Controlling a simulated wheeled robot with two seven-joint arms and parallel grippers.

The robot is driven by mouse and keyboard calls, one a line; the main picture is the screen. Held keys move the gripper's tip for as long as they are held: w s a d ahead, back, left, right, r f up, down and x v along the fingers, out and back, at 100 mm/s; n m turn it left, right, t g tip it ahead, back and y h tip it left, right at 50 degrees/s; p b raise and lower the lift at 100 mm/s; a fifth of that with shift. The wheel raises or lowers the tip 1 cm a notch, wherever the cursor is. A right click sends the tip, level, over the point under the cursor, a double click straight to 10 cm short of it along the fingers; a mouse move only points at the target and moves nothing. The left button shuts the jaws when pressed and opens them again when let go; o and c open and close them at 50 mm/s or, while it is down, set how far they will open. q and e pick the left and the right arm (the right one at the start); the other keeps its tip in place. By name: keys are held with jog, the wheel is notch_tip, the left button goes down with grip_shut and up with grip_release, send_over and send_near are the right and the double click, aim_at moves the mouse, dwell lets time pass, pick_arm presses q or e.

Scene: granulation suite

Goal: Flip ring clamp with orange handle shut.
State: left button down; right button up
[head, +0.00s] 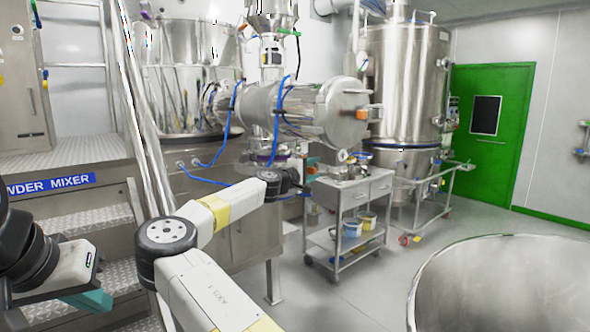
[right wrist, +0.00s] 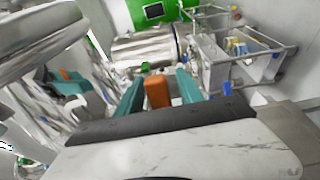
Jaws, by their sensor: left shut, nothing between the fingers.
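In the right wrist view an orange handle (right wrist: 157,92) stands between the two teal fingers of my right gripper (right wrist: 160,88). The fingers are spread, with a narrow gap showing on each side of the handle. In the head view my right gripper (head: 308,167) is small and partly hidden by its wrist, below the horizontal steel cylinder. The ring of the clamp cannot be made out clearly, so I cannot tell its position. My left gripper (head: 96,301) is at the lower left, shut and empty, far from the clamp.
The steel cylinder (head: 310,108) with an orange-handled fitting (head: 374,112) on its end is above my right gripper. A steel cart (head: 352,192) stands just right. Steps (head: 80,225) are at left, a large steel bowl (head: 500,245) at lower right. Open floor lies between cart and bowl.

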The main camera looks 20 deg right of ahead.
grip_shut()
dwell(1.3)
